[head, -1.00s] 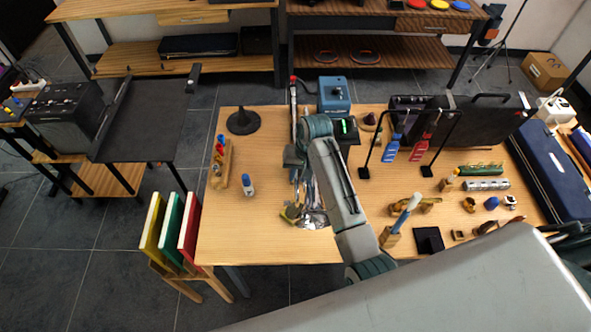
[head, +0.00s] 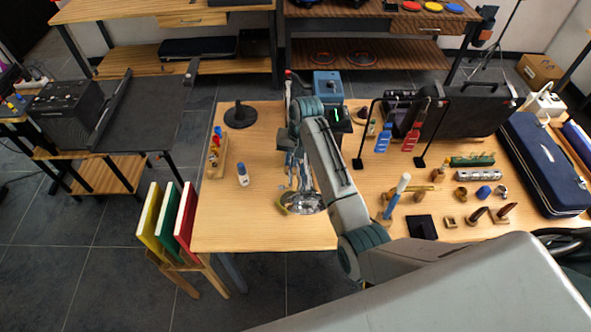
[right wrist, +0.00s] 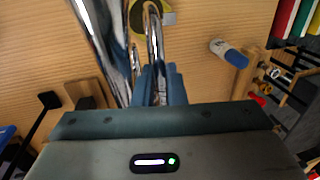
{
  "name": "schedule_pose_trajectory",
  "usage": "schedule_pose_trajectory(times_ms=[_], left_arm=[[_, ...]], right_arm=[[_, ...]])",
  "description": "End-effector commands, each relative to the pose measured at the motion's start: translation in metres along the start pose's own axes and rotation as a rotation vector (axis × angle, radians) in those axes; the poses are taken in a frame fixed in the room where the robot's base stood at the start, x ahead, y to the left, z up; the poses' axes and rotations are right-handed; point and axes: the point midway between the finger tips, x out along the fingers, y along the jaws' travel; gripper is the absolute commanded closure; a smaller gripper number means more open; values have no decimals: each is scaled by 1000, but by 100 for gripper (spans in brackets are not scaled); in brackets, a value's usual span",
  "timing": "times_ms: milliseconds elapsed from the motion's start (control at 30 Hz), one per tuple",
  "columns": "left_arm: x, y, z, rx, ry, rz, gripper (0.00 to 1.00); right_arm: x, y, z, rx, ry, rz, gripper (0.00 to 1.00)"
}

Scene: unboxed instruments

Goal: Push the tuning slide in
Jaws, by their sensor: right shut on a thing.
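The silver instrument lies on the wooden table in the head view, its shiny bell (head: 304,203) toward the front edge and largely clear of my arm. In the right wrist view a thin silver tube, which looks like the tuning slide (right wrist: 155,38), runs beside a thicker silver tube (right wrist: 104,45). My right gripper (head: 296,180) is over the instrument. Its blue fingers (right wrist: 158,84) are shut on the thin tube in the right wrist view. How far the slide sits in is hidden by the fingers. My left gripper is not in view.
A blue-capped bottle (head: 242,176) and a wooden rack (head: 217,158) stand left of the instrument. A blue box (head: 328,86) is behind it. A black frame with hanging tools (head: 359,130) and several small parts are at right. The table's left front is clear.

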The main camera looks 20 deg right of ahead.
Motion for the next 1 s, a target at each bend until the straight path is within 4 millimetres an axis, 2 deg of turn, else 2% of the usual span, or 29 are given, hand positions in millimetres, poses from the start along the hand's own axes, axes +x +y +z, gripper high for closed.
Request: schedule_pose_trajectory(times_ms=[100, 167, 267, 367, 400, 500, 767, 867, 1000], left_arm=[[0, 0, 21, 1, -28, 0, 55], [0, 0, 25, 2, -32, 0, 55], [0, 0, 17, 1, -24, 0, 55], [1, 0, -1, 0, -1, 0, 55], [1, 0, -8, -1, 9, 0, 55], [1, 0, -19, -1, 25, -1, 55], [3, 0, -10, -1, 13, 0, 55], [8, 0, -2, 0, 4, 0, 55], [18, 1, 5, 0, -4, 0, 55]], right_arm=[[-2, -1, -6, 0, 2, 0, 100], [-2, -1, -7, 0, 2, 0, 100], [-3, -1, -7, 0, 3, 0, 100], [-3, -1, -7, 0, 5, 0, 100], [-3, -1, -7, 0, 6, 0, 81], [-3, -1, -7, 0, 5, 0, 79], [-6, -1, -7, 0, 5, 0, 79], [-16, -1, -8, 0, 8, 0, 79], [-42, 0, -9, 1, 10, 0, 79]])
